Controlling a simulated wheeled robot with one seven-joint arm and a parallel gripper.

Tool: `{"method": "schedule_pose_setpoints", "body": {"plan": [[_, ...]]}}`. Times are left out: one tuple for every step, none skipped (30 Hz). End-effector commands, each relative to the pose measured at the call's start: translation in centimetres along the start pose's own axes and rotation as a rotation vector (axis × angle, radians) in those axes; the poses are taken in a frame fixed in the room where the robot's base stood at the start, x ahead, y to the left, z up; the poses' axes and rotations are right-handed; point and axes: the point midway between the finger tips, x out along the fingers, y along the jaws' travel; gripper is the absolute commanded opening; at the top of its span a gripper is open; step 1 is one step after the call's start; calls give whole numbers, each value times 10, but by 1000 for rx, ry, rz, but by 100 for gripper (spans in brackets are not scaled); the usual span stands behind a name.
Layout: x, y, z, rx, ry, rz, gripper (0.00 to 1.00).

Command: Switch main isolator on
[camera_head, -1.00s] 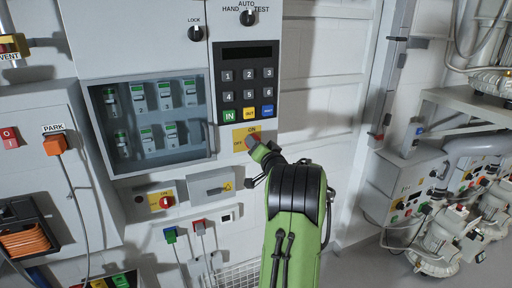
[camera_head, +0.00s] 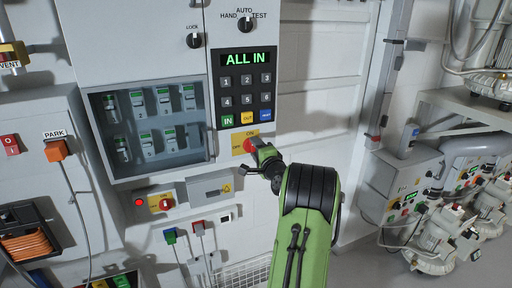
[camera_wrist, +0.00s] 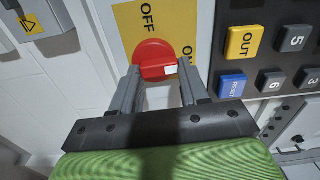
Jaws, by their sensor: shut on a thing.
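The main isolator is a red rotary knob (camera_head: 250,145) on a yellow OFF/ON plate (camera_head: 237,151), below the keypad of the grey control panel. In the wrist view the red knob (camera_wrist: 152,52) has a white mark on its edge, turned toward the partly hidden ON label. My gripper (camera_wrist: 160,68) is shut on the knob, with one finger on each side of it. In the head view my gripper (camera_head: 261,156) reaches the knob from the lower right and hides part of it. The display (camera_head: 242,58) above the keypad is lit and reads ALL IN in green.
Left of the keypad is a windowed box (camera_head: 149,120) with several breakers. Below it a red lamp (camera_head: 139,202) glows beside a small red switch (camera_head: 164,203). Red and green plugs with cables hang lower. Pumps (camera_head: 437,245) stand at the right.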

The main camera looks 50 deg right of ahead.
Motion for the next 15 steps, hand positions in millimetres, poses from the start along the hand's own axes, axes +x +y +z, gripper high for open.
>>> {"method": "schedule_pose_setpoints", "body": {"plan": [[0, 1, -1, 16, 1, 4, 14], [0, 1, -1, 25, 1, 4, 14], [0, 1, -1, 37, 1, 4, 14], [0, 1, -1, 44, 1, 3, 14], [0, 1, -1, 49, 1, 3, 14], [0, 1, -1, 55, 1, 3, 14], [0, 2, -1, 59, 1, 3, 14], [0, 2, -1, 62, 1, 3, 14], [0, 2, -1, 66, 1, 3, 14], [0, 2, -1, 68, 1, 3, 14], [0, 2, -1, 70, 1, 3, 14], [0, 2, -1, 71, 1, 3, 14], [0, 2, -1, 71, 1, 3, 14], [0, 2, -1, 72, 1, 3, 14], [0, 2, -1, 72, 1, 3, 14]]}}
